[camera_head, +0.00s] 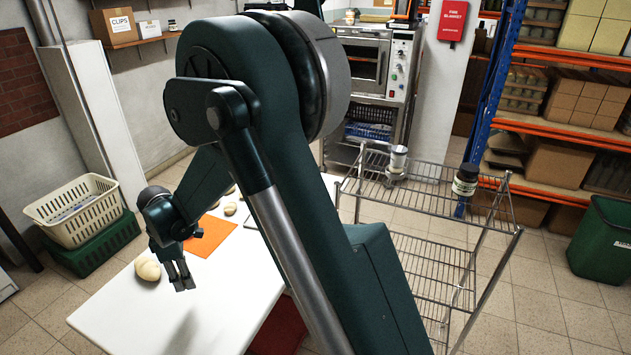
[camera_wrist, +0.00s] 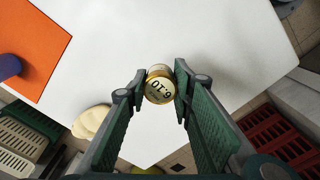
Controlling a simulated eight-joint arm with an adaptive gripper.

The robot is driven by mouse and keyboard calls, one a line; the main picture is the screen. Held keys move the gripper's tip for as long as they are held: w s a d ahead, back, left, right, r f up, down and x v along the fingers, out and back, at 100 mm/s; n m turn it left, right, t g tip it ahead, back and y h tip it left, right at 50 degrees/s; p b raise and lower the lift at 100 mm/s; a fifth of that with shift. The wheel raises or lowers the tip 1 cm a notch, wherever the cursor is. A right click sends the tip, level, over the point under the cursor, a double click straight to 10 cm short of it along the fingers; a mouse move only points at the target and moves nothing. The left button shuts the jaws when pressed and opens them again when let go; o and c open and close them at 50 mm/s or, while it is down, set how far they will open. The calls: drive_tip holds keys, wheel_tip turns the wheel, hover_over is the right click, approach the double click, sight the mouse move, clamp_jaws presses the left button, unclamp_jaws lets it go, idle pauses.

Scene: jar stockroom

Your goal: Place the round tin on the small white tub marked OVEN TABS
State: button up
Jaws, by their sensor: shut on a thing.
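My gripper (camera_head: 180,277) hangs above the white table, near its left part, in the head view. In the wrist view my gripper (camera_wrist: 160,80) is shut on a small round tin (camera_wrist: 158,90) with gold sides and a pale lid with dark, upside-down characters. I hold it between the fingertips, over the white table. The tin cannot be made out in the head view. I cannot pick out a tub readable as OVEN TABS in either view. A small white item (camera_head: 149,28) with illegible print stands on the wall shelf.
A white table (camera_head: 215,305) bears an orange mat (camera_head: 212,237) and pale rolls, one (camera_head: 148,269) beside my gripper. A wire rack (camera_head: 430,195) holds a white-and-grey container (camera_head: 398,160) and a dark jar (camera_head: 465,180). Crates (camera_head: 78,210) stand left. Much of the tabletop is clear.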

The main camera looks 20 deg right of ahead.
drive_tip(key=w+d+r+m+p, duration=0.2)
drive_tip(key=w+d+r, duration=0.3)
drive_tip(key=d, duration=0.4)
drive_tip(key=w+d+r+m+p, duration=0.25)
drive_tip(key=w+d+r, duration=0.2)
drive_tip(key=d, duration=0.35)
wheel_tip(320, 180, up, 31)
drive_tip(key=m+p, duration=1.3)
hover_over(400, 149)
drive_tip(key=shift+w+f, duration=0.1)
drive_tip(key=shift+f, duration=0.15)
drive_tip(key=shift+f+p, duration=0.4)
drive_tip(key=shift+f, duration=2.4)
